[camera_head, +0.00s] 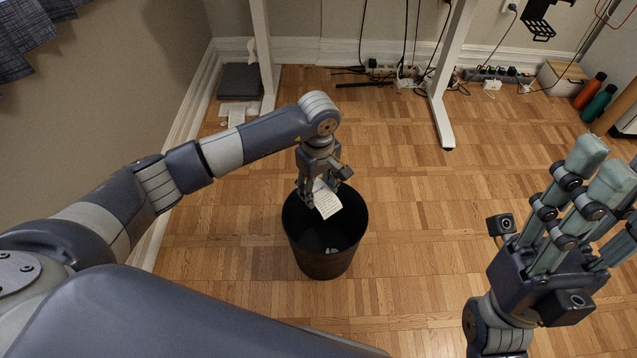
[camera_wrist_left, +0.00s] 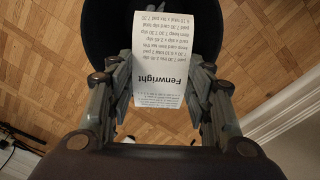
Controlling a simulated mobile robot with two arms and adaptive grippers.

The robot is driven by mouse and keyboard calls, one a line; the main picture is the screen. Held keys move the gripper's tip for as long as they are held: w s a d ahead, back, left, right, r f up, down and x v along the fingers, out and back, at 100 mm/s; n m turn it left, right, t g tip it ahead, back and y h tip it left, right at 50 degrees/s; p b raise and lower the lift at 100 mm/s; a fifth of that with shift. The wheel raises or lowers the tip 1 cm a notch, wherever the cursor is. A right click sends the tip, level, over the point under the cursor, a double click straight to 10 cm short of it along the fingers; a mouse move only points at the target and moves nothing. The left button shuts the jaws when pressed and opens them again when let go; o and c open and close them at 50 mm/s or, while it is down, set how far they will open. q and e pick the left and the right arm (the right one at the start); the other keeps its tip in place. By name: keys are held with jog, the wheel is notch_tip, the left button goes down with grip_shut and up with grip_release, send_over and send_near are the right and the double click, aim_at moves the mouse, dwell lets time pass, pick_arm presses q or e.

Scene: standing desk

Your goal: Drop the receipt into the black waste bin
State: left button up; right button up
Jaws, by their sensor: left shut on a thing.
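The receipt (camera_head: 326,201) is a white printed paper strip hanging below my left gripper (camera_head: 321,190). My left gripper is shut on it, above the opening of the black waste bin (camera_head: 330,262). In the left wrist view the receipt (camera_wrist_left: 160,50) lies between the fingers of my left gripper (camera_wrist_left: 160,85), with "Fenwright" printed on it, and the bin's dark rim and inside (camera_wrist_left: 100,50) show behind it. Something small and pale is inside the bin. My right gripper (camera_head: 580,205) is at the right of the head view, away from the bin, with its fingers spread and nothing between them.
White desk legs (camera_head: 440,100) stand at the back, with cables and power strips (camera_head: 395,72) along the wall. A box (camera_head: 562,78), an orange bottle (camera_head: 590,92) and a green bottle (camera_head: 600,104) are at the back right. The wooden floor around the bin is clear.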

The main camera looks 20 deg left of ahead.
aim_at(318, 192)
pick_arm(q)
notch_tip(318, 192, down, 4)
jog(key=shift+r+b, duration=0.2)
jog(key=shift+b, duration=0.8)
jog(key=shift+f, duration=0.3)
jog(key=shift+r, duration=0.1)
jog(key=o, duration=0.7)
notch_tip(318, 192, up, 12)
